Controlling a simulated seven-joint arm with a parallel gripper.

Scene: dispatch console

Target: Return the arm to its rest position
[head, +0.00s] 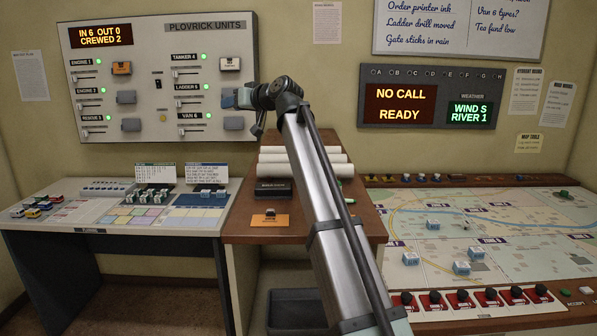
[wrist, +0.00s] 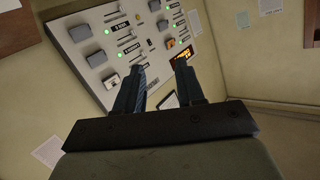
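My arm (head: 330,215) reaches up from the lower middle of the head view and bends left at its top joint. My gripper (head: 232,98) is in front of the right edge of the wall panel (head: 155,45). In the wrist view my gripper (wrist: 161,66) has its two dark blue fingers spread apart with nothing between them. The panel (wrist: 90,60) shows tilted beyond the fingertips. The gap between fingertips and panel is hard to judge.
The panel carries sliders and several grey blocks. A brown desk (head: 245,222) below holds white rolls (head: 275,170) and an orange card (head: 270,220). A map table (head: 480,225) with small blocks and red switches lies right. A left desk (head: 60,215) holds toy vehicles.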

